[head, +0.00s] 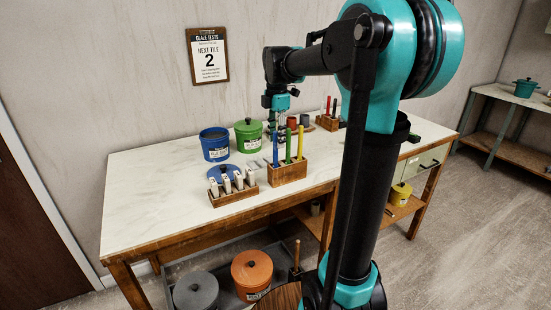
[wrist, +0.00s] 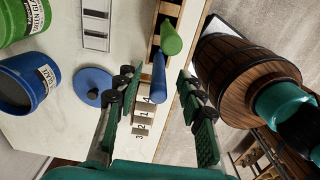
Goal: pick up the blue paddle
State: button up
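The blue paddle (head: 276,150) stands upright in a wooden block (head: 289,174) on the table, beside a green paddle (head: 288,146) and a yellow paddle (head: 300,142). In the wrist view the blue paddle (wrist: 158,78) shows end-on between my fingers, with the green paddle (wrist: 171,38) just beyond it. My gripper (head: 273,124) hangs from the arm above the table, pointing down near the blue paddle's top. In the wrist view my gripper (wrist: 155,84) is open, one finger on each side of the blue paddle. I cannot tell whether the fingertips reach its height.
A rack of numbered tiles (head: 234,191) and a blue lid (head: 217,173) lie left of the block. A blue pot (head: 214,146) and a lidded green pot (head: 248,136) stand behind. A wooden barrel (wrist: 240,65) is beside the table. The table's left part is clear.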

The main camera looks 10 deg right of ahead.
aim_at(275, 165)
jog(key=shift+a+f, duration=0.15)
jog(key=shift+f, duration=0.85)
jog(key=shift+a+f, duration=0.1)
jog(key=shift+f, duration=0.85)
jog(key=shift+c, duration=0.4)
grip_shut()
